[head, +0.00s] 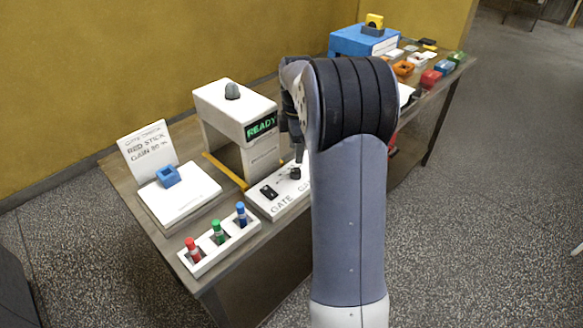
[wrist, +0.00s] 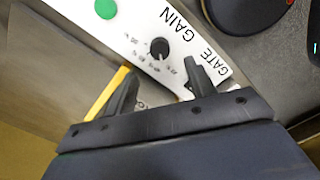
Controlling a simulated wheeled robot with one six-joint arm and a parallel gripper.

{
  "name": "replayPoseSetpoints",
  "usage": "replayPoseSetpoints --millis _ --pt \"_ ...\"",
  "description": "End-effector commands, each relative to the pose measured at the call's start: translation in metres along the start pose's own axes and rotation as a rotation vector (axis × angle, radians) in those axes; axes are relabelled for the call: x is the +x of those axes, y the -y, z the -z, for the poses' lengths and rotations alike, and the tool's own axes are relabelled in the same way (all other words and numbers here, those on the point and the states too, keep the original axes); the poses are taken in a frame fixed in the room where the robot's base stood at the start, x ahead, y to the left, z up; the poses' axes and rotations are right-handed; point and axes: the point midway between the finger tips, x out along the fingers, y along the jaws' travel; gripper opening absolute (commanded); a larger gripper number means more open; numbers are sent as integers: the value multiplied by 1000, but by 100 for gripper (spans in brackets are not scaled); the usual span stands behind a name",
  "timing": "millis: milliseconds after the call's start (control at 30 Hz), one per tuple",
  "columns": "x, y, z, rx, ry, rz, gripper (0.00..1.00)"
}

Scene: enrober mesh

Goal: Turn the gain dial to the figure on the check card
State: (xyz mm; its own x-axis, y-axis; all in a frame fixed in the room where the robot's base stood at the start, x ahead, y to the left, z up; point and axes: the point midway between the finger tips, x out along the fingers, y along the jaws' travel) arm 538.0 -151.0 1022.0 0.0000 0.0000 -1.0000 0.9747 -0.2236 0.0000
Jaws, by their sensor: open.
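The check card (head: 148,148) stands at the left of the table and reads "RED STICK" and "GAIN"; its small figure looks like 80 or 90 %. The gain dial (wrist: 158,48) is a round black knob on a white panel (wrist: 190,45), with small marks beside it; I cannot read its setting. The dial also shows in the head view (head: 295,173), below my arm's end. My gripper (wrist: 160,66) is open, fingers apart, with the dial framed beyond the gap between them. I cannot tell whether they touch it. My arm hides the panel's right part in the head view.
A white machine (head: 235,112) with a green "READY" display stands behind the panel. A black switch (head: 269,192) sits beside the dial. A white rack (head: 212,253) holds red, green and blue sticks. A blue block (head: 168,176) sits on a white plate.

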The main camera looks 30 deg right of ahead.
Motion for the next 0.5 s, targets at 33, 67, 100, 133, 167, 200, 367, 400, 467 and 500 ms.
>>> replayPoseSetpoints --millis 33,67,100,133,167,200,367,400,467,500 --pt "11 1 0 0 0 5 52" --pt "17 1 0 0 0 6 52" --pt "25 1 0 0 0 5 52" --pt "31 1 0 1 0 6 52" --pt "36 1 0 1 0 4 52" --pt "43 1 0 1 0 4 52" --pt "65 0 0 1 0 2 52" --pt "69 0 0 1 0 2 52" --pt "74 1 0 1 0 2 52" --pt "75 0 0 1 0 1 52"
